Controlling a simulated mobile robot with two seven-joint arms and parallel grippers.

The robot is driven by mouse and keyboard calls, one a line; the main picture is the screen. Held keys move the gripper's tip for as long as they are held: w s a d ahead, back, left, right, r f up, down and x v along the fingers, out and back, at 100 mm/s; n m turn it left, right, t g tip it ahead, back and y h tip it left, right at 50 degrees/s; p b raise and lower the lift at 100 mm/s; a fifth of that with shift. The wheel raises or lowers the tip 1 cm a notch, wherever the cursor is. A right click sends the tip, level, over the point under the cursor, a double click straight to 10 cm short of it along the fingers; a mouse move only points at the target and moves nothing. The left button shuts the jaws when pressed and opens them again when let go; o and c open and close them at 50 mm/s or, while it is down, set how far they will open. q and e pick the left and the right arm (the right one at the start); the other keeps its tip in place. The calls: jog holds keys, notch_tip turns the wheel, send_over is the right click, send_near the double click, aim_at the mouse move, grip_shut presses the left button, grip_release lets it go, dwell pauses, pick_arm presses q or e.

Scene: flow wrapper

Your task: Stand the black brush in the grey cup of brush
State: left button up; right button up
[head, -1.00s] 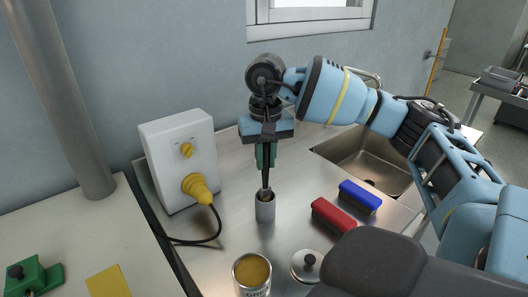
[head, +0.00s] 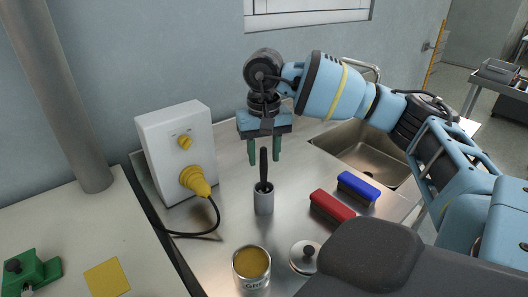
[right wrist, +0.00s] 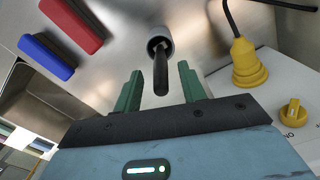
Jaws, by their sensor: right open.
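The black brush (head: 263,166) stands in the grey cup (head: 264,203) on the steel counter, its handle pointing up out of the rim and nearly upright. My right gripper (head: 264,160) is open, with its green fingers apart on either side of the handle's upper end. In the right wrist view the brush (right wrist: 161,75) leans out of the cup (right wrist: 159,42), and the fingers of the gripper (right wrist: 158,90) are clear of the handle. My left gripper is not in view.
A red brush block (head: 332,205) and a blue one (head: 358,187) lie right of the cup, before the sink (head: 365,155). A grease tin (head: 251,268) and a lid (head: 304,256) are in front. A white box with a yellow plug (head: 195,181) stands left.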

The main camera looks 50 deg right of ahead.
notch_tip(320, 180, up, 8)
jog(key=shift+f, duration=0.1)
dwell(0.4)
dwell(1.2)
